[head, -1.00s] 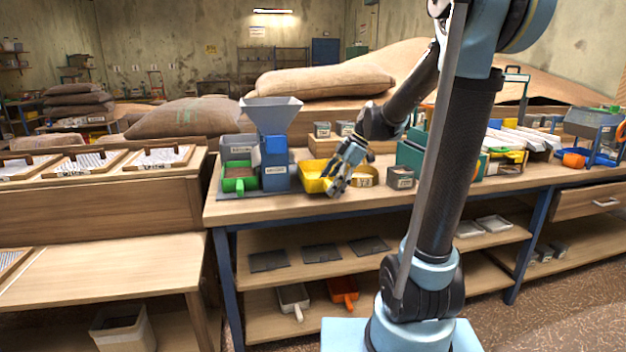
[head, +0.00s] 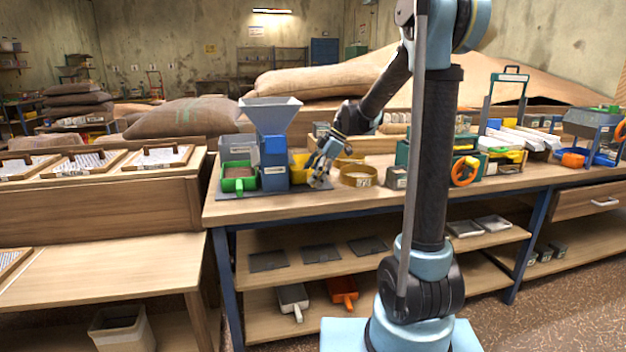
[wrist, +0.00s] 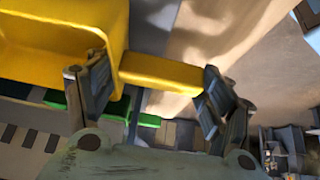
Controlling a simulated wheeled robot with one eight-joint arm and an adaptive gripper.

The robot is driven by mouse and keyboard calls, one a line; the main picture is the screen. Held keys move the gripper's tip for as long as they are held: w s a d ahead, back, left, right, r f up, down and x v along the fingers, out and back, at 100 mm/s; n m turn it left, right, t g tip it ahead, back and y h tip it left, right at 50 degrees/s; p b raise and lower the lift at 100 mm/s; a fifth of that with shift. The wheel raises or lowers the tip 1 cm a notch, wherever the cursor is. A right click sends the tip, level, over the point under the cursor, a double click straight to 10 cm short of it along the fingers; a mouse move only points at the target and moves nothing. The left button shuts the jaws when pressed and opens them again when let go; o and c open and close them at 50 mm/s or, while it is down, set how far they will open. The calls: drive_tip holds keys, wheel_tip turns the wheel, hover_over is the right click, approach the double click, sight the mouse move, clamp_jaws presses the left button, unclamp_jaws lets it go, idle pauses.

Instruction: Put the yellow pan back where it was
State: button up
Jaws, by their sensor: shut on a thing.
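The yellow pan (head: 298,163) is at the right side of the blue machine with the grey hopper (head: 272,108), partly hidden by my gripper (head: 317,172). In the wrist view the yellow pan (wrist: 60,25) fills the upper left, and its tab-like handle lies between the two fingers of my gripper (wrist: 157,78). My gripper is shut on that handle. The green pan (head: 239,184) stands at the left side of the machine, with brown material in it. I cannot tell whether the yellow pan touches the base plate.
Green and orange equipment (head: 465,170) is farther right. The bench front strip (head: 330,198) is clear. Sacks lie behind.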

drive_tip(key=shift+f, duration=0.35)
drive_tip(key=shift+s+f, duration=0.1)
drive_tip(key=o, duration=1.8)
drive_tip(key=v, duration=1.2)
drive_tip(key=s+d+f+m+t+h, duration=0.1)
drive_tip(key=s+d+f+m, duration=0.3)
drive_tip(key=s, duration=0.5)
drive_tip(key=s+d+f+m+t+h, duration=0.1)
drive_tip(key=s+d+f+m+h, duration=0.1)
drive_tip(key=s+d+m, duration=0.5)
drive_tip(key=s+d+f+m+h, duration=0.1)
drive_tip(key=s+d+f+m, duration=0.1)
drive_tip(key=s+f+m, duration=0.1)
drive_tip(key=s+d+f+m+t+h, duration=0.1)
drive_tip(key=s+d+f+m, duration=0.1)
drive_tip(key=s+f, duration=0.4)
drive_tip(key=s+d+f+m+h, duration=0.1)
drive_tip(key=s+d+f+m, duration=0.1)
drive_tip(key=s+f+m, duration=0.2)
drive_tip(key=shift+s+d+f+m+t, duration=0.1)
drive_tip(key=shift+s+m+t, duration=0.05)
drive_tip(key=shift+s, duration=0.35)
drive_tip(key=shift+s+d+f+m+t, duration=0.1)
drive_tip(key=shift+s+d+m, duration=0.1)
drive_tip(key=shift+s, duration=0.35)
drive_tip(key=shift+s+d+f+m+t, duration=0.1)
drive_tip(key=shift+s+f+m+t, duration=0.05)
drive_tip(key=shift+s, duration=0.35)
